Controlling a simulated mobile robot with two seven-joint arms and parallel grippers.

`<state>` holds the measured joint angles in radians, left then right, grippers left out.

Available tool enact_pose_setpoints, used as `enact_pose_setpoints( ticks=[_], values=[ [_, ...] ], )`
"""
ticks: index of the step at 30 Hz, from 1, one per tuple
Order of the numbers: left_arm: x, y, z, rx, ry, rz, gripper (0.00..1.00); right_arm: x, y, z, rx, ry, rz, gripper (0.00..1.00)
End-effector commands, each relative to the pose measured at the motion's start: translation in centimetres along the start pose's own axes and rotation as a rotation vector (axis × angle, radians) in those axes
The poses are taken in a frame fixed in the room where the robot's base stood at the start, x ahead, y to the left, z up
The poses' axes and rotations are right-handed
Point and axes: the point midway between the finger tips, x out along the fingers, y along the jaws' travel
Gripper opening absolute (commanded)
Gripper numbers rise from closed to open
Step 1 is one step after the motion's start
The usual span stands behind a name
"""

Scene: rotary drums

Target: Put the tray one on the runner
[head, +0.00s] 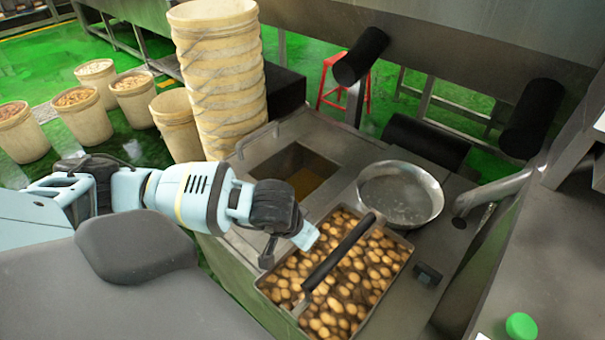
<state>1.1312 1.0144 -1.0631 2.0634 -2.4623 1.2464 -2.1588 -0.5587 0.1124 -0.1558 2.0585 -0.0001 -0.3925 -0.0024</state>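A rectangular metal tray (297,313) full of round yellow-brown pieces sits on the steel counter at the lower centre. A thick black bar (338,264) crosses over its middle. My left gripper (286,246) is at the tray's far-left corner, close to its rim. Its fingers are small and partly dark, so I cannot tell whether they are open, shut or touching the tray. My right gripper is not in view. I cannot pick out for sure which surface is the runner.
A round metal bowl (400,200) stands just behind the tray, and a sunken basin (307,178) lies to its left. Stacked cream buckets (222,80) rise at the back left. Black rollers (362,55) stand behind the counter. A green-capped item (521,326) is at lower right.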

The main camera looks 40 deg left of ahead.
Motion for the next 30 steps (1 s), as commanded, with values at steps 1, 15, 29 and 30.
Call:
enact_pose_setpoints(
  ticks=[1, 15, 29, 30],
  values=[
    [-0.1, 0.1, -0.2, -0.002, 0.007, 0.004, 0.00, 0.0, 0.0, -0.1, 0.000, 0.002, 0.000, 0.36],
    [0.3, 0.0, 0.1, 0.000, 0.001, 0.000, 0.18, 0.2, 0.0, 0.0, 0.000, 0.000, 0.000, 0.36],
    [-0.3, 0.0, -0.1, 0.000, 0.003, 0.000, 0.25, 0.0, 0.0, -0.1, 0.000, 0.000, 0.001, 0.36],
    [-0.8, 0.0, -0.1, 0.000, 0.004, 0.001, 0.25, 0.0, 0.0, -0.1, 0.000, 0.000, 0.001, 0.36]
  ],
)
